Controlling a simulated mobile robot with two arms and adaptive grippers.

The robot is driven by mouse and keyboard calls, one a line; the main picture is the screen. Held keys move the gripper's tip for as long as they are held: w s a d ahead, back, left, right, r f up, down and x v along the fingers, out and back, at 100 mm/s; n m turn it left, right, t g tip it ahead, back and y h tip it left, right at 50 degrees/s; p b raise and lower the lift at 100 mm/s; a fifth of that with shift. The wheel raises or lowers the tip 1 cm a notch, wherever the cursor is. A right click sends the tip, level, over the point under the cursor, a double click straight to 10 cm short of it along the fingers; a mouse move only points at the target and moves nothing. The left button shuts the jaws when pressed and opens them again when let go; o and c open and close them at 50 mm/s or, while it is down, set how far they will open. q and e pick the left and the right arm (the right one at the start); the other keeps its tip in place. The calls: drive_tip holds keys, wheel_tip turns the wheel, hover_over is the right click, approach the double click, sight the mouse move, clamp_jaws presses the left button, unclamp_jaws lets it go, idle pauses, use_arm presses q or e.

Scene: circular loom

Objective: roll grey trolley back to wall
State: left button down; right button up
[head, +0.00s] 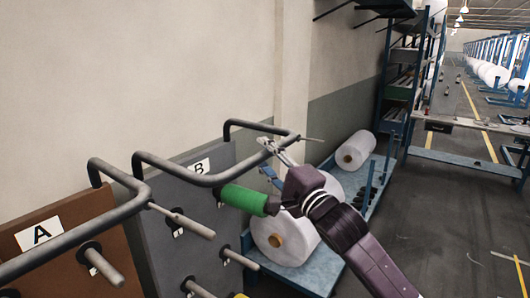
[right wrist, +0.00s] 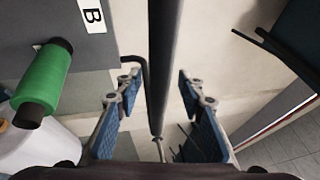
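The grey trolley (head: 165,235) is a grey panel marked B with pegs and a bent dark pipe handle (head: 215,180) at its top. It stands close to the wall in the head view. A green spool (head: 243,198) sits on one of its pegs. My right gripper (head: 276,147) is at the far right end of this handle. In the right wrist view the handle bar (right wrist: 163,60) runs between the spread blue-padded fingers (right wrist: 158,92), with a visible gap at the left finger. The panel (right wrist: 35,18) and the green spool (right wrist: 46,82) show at left there. My left gripper is not in view.
A brown trolley (head: 85,240) marked A, with its own pipe handle, stands at the left. A blue cart (head: 300,272) with white rolls is behind my right gripper. A blue shelf rack (head: 400,75) stands against the wall. Open floor (head: 440,240) lies to the right.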

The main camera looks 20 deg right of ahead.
clamp_jaws()
idle(0.3)
idle(0.3)
